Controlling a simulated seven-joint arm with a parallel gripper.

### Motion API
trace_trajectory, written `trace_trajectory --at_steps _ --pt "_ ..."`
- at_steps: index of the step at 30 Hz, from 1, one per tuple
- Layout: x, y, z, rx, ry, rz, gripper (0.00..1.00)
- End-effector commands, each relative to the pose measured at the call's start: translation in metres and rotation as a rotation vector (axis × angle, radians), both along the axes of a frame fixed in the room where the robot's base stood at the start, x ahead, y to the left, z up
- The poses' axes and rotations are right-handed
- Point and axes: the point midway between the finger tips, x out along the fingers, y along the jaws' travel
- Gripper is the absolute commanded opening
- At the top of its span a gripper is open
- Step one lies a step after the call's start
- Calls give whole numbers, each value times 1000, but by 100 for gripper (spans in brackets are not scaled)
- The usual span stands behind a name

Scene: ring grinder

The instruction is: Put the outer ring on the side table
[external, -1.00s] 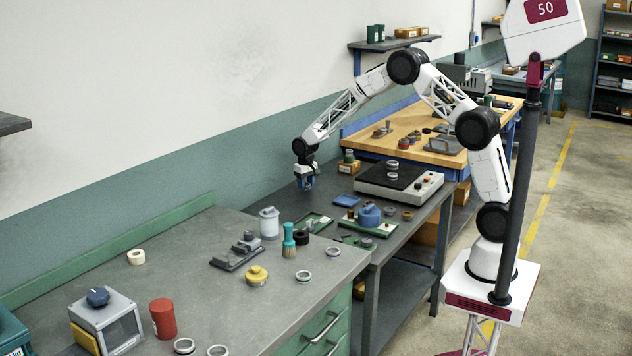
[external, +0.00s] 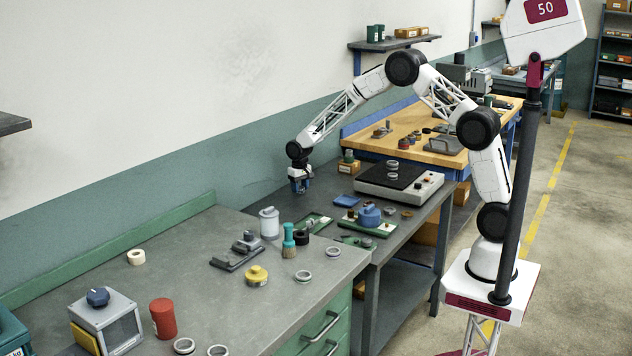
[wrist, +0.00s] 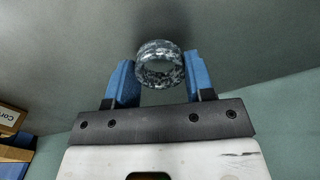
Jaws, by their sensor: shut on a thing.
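My gripper (external: 300,186) hangs low over the far left part of the dark grey table (external: 402,230), which I take to be the side table. In the wrist view its two blue fingers (wrist: 160,64) are shut on a mottled grey ring (wrist: 158,47), one on each side of it. This looks like the outer ring. A dark grey surface fills the view behind the ring; I cannot tell whether the ring touches it. In the external view the ring is too small to make out between the fingers.
A flat machine with a black top (external: 390,176) stands right of my gripper, with rings on it. A blue tray (external: 346,200), a blue pot (external: 369,215) and green trays lie nearer. The wall is close behind.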

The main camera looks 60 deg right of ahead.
Motion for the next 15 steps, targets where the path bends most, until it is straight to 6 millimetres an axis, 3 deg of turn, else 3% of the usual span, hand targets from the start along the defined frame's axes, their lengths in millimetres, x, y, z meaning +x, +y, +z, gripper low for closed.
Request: trace_trajectory --at_steps 15 --pt "0 8 1 0 -1 0 20"
